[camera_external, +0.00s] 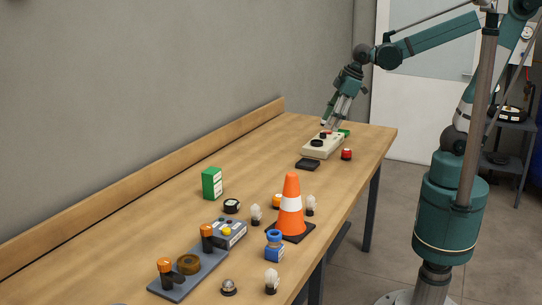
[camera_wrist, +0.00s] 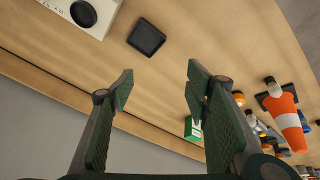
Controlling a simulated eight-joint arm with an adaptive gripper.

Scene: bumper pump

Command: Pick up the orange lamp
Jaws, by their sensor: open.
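A small orange domed thing, likely the orange lamp (camera_external: 277,201), stands on the table just left of the traffic cone. It also shows in the wrist view (camera_wrist: 238,98), right of the right finger. My gripper (camera_external: 331,123) is at the far end of the table, by a pale control box, well away from the lamp. In the wrist view my gripper (camera_wrist: 160,88) is open, with bare table between its fingers.
The striped cone (camera_external: 290,205) stands close beside the lamp, with pale bulbs (camera_external: 255,214) nearby. A black square pad (camera_external: 307,164), red button (camera_external: 346,154) and green box (camera_external: 212,183) stand apart. A lever panel (camera_external: 188,272) is nearer. Mid-table is mostly clear.

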